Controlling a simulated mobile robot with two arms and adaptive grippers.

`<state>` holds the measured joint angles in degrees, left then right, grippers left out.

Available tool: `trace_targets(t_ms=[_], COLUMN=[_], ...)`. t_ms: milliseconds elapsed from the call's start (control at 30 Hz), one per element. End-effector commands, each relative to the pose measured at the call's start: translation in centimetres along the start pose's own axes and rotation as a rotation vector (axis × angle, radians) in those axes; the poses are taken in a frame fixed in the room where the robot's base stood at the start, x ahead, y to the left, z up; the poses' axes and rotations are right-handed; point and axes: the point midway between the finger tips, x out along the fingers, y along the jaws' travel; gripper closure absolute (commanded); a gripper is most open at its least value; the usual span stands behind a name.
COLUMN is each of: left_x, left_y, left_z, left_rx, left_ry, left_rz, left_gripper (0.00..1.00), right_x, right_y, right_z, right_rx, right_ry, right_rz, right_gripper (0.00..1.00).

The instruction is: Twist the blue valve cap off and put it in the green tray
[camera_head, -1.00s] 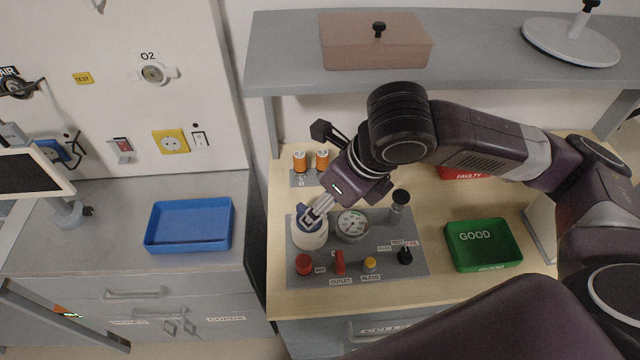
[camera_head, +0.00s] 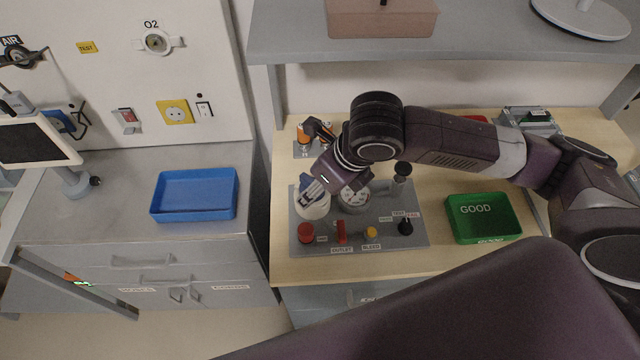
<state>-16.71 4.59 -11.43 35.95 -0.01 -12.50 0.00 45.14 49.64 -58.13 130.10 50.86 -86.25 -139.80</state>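The blue valve cap (camera_head: 304,186) sits at the top of a white round housing (camera_head: 313,208) at the back left of the grey panel. It is mostly hidden by my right gripper (camera_head: 313,191), which comes down over it from the upper right. The fingers are at the cap, but whether they are closed on it cannot be made out. The green tray (camera_head: 483,218), marked GOOD, stands on the wooden bench right of the panel and looks empty. My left gripper is not in view.
The grey panel (camera_head: 385,240) carries a gauge (camera_head: 355,200), a red knob (camera_head: 305,233), a red lever (camera_head: 342,232), a yellow button (camera_head: 371,233) and black knobs. Orange cylinders stand behind it. A blue tray (camera_head: 195,194) is on the left counter. A shelf (camera_head: 480,30) overhangs the bench.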

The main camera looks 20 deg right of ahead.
Motion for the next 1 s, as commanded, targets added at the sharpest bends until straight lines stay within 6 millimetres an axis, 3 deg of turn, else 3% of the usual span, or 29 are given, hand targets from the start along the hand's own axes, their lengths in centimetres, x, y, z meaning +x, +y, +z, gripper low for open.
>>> trace_targets(t_ms=[33,300,333,500,1000], left_x=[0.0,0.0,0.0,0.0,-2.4], left_y=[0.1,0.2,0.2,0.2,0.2], left_z=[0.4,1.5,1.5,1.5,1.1], left_rx=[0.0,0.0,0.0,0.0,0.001], left_ry=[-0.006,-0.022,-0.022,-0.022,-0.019], left_rz=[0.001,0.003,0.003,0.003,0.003], left_gripper=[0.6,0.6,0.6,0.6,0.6], right_x=[0.0,0.0,0.0,0.0,-0.2], right_y=[0.0,0.0,0.0,0.0,-0.8], right_z=[0.0,0.0,0.0,0.0,0.1], right_rx=[0.0,0.0,0.0,0.0,-0.274], right_ry=[0.0,0.0,0.0,0.0,0.002], right_rz=[0.0,0.0,0.0,0.0,0.113], right_gripper=[0.56,0.85,0.65,0.81,0.81])
